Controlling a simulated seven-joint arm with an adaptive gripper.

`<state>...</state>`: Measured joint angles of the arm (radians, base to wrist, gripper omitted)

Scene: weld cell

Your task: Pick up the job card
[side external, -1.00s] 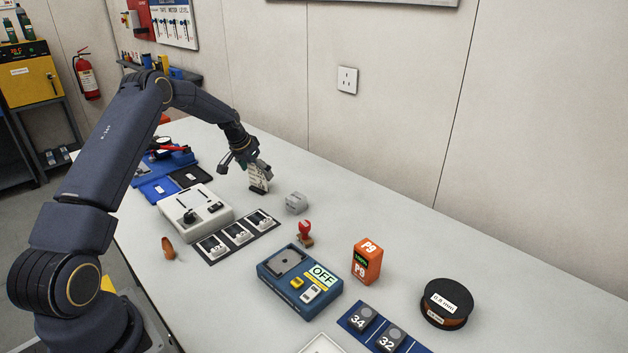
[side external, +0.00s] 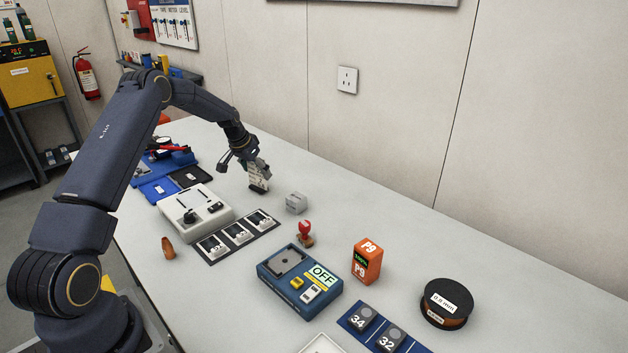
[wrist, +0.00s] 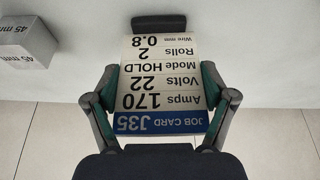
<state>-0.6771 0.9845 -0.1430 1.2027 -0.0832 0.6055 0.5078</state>
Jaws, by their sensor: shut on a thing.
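The job card (wrist: 160,85) is a white card with a blue header reading "JOB CARD J35" and lines for amps, volts, mode, rolls and wire. It fills the middle of the wrist view, upside down, with a dark base or clip at its far end. My gripper (wrist: 160,108) has a finger on each side of the card and is shut on it. In the side view the card (side external: 258,177) stands close to upright under my gripper (side external: 247,160), near the far edge of the table. I cannot tell whether its dark foot touches the table.
A grey block marked "45 mm" (wrist: 24,42) is beside the card; it also shows in the side view (side external: 296,203). A white device (side external: 196,212), a red-handled stamp (side external: 305,233) and a blue OFF unit (side external: 299,276) stand nearer. The wall is behind.

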